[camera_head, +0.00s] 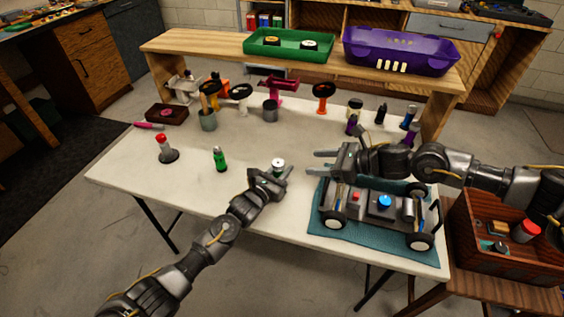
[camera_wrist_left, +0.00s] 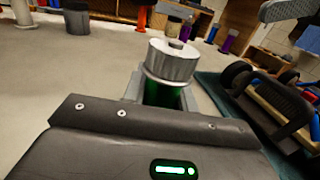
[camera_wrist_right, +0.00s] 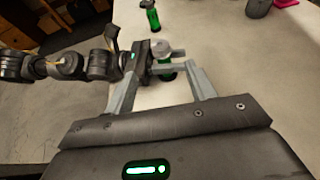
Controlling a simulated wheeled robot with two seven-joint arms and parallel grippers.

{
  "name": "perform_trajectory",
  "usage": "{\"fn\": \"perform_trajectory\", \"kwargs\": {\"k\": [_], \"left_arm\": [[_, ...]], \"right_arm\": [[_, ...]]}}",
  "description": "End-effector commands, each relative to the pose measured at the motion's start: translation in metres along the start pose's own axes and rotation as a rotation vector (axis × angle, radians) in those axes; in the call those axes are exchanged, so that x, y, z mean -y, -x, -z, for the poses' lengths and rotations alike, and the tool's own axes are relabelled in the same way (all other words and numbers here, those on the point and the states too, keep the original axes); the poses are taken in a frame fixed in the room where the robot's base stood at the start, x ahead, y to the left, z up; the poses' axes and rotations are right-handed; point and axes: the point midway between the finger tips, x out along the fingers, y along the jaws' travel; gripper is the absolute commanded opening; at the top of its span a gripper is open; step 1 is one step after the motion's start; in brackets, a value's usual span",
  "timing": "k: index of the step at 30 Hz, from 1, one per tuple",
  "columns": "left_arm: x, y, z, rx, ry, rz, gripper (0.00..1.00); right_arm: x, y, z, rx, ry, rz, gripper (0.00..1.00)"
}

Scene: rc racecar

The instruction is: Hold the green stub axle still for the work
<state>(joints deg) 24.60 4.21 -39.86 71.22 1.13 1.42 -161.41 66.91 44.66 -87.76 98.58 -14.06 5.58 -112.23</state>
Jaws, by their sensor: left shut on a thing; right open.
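The green stub axle (camera_wrist_left: 165,92) stands upright with a silver cylindrical top, held in my left gripper (camera_head: 283,174). In the left wrist view the fingers are largely hidden behind the gripper body. The axle's pale top also shows in the head view (camera_head: 278,163) and in the right wrist view (camera_wrist_right: 162,50). My right gripper (camera_head: 318,164) is open and empty, to the right of the axle. In the right wrist view its two fingers (camera_wrist_right: 160,85) are spread, with the axle and left gripper beyond them.
The racecar chassis (camera_head: 352,209) sits on a teal mat (camera_head: 318,222) at the right. A wooden crate (camera_head: 487,262) is at the far right. The table's front left is clear.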

Motion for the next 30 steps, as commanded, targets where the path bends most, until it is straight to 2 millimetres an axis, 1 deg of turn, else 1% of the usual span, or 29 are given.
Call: {"fn": "perform_trajectory", "kwargs": {"k": [4,7,11,15,21,25,30], "left_arm": [[0.0,0.0,0.0,0.0,0.0,0.0,0.03],[0.0,0.0,0.0,0.0,0.0,0.0,0.03],[0.0,0.0,0.0,0.0,0.0,0.0,0.03],[0.0,0.0,0.0,0.0,0.0,0.0,0.03],[0.0,0.0,0.0,0.0,0.0,-0.001,0.03],[0.0,0.0,0.0,0.0,0.0,0.0,0.03],[0.0,0.0,0.0,0.0,0.0,0.0,0.03]], "right_arm": [[-0.001,-0.005,0.0,0.0,0.0,-0.003,0.55],[0.0,-0.016,0.0,0.001,0.0,-0.002,0.55],[-0.001,-0.04,0.0,0.0,0.0,-0.003,0.55],[-0.001,-0.069,-0.001,0.0,0.0,-0.002,0.55],[0.0,-0.102,0.0,0.001,-0.001,0.0,0.55],[-0.001,-0.115,0.0,0.0,-0.001,0.0,0.55],[0.0,-0.121,0.0,0.0,-0.001,0.001,0.55]]}}
